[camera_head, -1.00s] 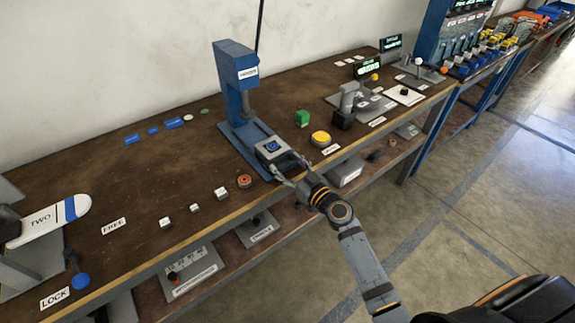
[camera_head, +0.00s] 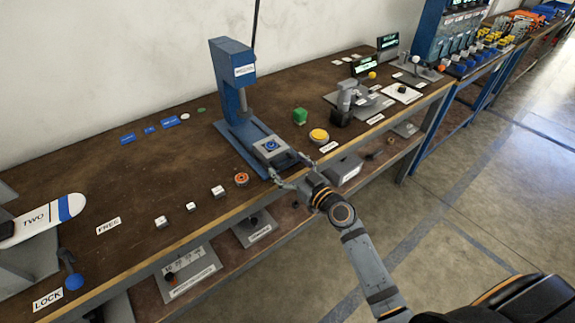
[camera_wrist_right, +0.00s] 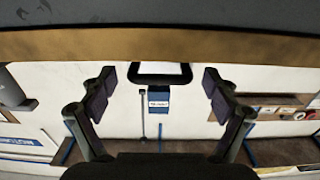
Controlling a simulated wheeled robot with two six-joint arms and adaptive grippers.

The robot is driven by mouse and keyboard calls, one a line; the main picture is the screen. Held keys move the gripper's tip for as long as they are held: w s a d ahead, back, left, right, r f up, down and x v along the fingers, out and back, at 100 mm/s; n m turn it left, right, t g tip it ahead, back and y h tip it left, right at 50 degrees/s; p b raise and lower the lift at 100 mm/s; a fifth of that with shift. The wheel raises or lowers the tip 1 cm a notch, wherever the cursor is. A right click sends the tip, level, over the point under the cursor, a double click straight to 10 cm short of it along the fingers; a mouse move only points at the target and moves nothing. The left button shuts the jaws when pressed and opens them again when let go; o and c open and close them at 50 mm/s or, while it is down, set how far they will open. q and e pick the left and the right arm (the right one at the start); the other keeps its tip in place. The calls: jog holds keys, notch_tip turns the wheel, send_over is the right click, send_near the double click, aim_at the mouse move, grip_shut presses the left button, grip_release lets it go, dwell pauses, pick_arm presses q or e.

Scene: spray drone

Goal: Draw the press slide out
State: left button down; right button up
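The blue press (camera_head: 232,75) stands upright on the bench, with its grey slide (camera_head: 284,159) at the front of its base. A round blue piece (camera_head: 271,145) sits on the slide. My right gripper (camera_head: 291,178) is at the slide's front end, by the bench's front edge. In the right wrist view a dark loop handle (camera_wrist_right: 160,80) lies between the two fingers of my right gripper (camera_wrist_right: 159,92), with a gap visible on each side. The fingers are open there. My left gripper is not in view.
Small white blocks line the front edge. A grey box (camera_head: 346,168) is on the lower shelf. Open floor lies right of the bench.

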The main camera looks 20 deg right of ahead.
jog(key=shift+w, duration=0.1)
jog(key=shift+s+f, duration=0.1)
jog(key=shift+s, duration=0.2)
jog(key=v, duration=0.7)
jog(key=shift+w, duration=0.1)
jog(key=s+d+f+m+g+h+p, duration=0.1)
jog(key=s+d+f+g+h, duration=0.15)
jog(key=f, duration=0.75)
jog(key=s+d+f+m+g+h+p, duration=0.1)
jog(key=s+d+f+g, duration=0.15)
jog(key=f, duration=0.65)
jog(key=s+d+f+m+g+h+p, duration=0.1)
jog(key=s+d+f+g, duration=0.15)
jog(key=f, duration=0.75)
jog(key=s+d+f+g+h+p, duration=0.2)
jog(key=s+f+g, duration=0.3)
jog(key=s+f, duration=1.05)
jog(key=s+a+f+g, duration=0.1)
jog(key=s+f+g, duration=0.2)
jog(key=s, duration=1.4)
jog(key=shift+s+f+m+p, duration=0.25)
jog(key=shift+f+m+p, duration=0.1)
jog(key=shift+f, duration=0.1)
